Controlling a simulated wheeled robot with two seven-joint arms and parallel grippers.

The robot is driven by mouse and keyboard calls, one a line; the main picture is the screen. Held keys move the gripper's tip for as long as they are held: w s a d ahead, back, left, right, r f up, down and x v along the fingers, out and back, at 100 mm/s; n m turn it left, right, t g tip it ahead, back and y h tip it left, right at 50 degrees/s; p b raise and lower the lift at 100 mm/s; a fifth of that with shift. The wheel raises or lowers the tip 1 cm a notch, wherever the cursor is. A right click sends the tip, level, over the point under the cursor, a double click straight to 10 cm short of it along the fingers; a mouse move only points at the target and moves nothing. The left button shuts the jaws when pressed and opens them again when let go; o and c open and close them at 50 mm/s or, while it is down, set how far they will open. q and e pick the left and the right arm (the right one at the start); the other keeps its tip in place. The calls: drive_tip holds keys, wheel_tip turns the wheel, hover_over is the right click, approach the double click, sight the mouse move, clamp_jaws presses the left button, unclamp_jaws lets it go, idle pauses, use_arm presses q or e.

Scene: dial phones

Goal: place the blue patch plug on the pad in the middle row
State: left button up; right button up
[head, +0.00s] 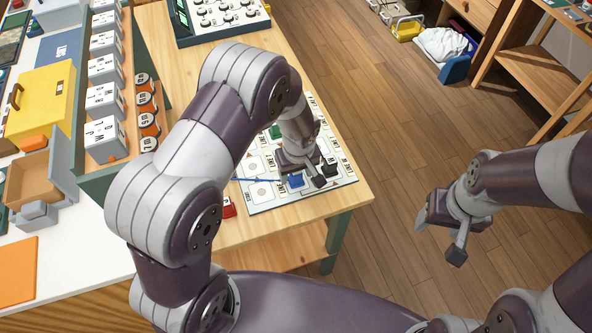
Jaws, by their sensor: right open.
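The blue patch plug (296,181) is on or just above the white board (262,203), with a thin blue cord running left from it. My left gripper (303,176) is down over the board right at the blue plug. Its arm hides much of the board, and I cannot tell whether its fingers are closed on the plug or only beside it. The board carries rows of printed pads, such as the bare pad (261,190) left of the plug. My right gripper (441,237) is open and empty over the floor at the right.
A green plug (275,131) and a black plug (331,170) are on the board near my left gripper. A red block (228,207) is at the board's left edge. A knobbed box (222,18) stands at the table's back.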

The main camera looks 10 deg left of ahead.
sight(298, 175)
use_arm(q)
wheel_tip(298, 175, up, 12)
drive_tip(key=s, duration=0.1)
drive_tip(key=s+a+r+m, duration=0.1)
drive_tip(key=s+a+m, duration=0.1)
drive_tip(key=s, duration=0.4)
drive_tip(key=s+a+r+m, duration=0.1)
drive_tip(key=s+a+m, duration=0.2)
drive_tip(key=s+m, duration=0.2)
drive_tip(key=shift+s+a+r+h, duration=0.35)
drive_tip(key=shift+s+r+h, duration=0.05)
drive_tip(key=shift+s, duration=0.55)
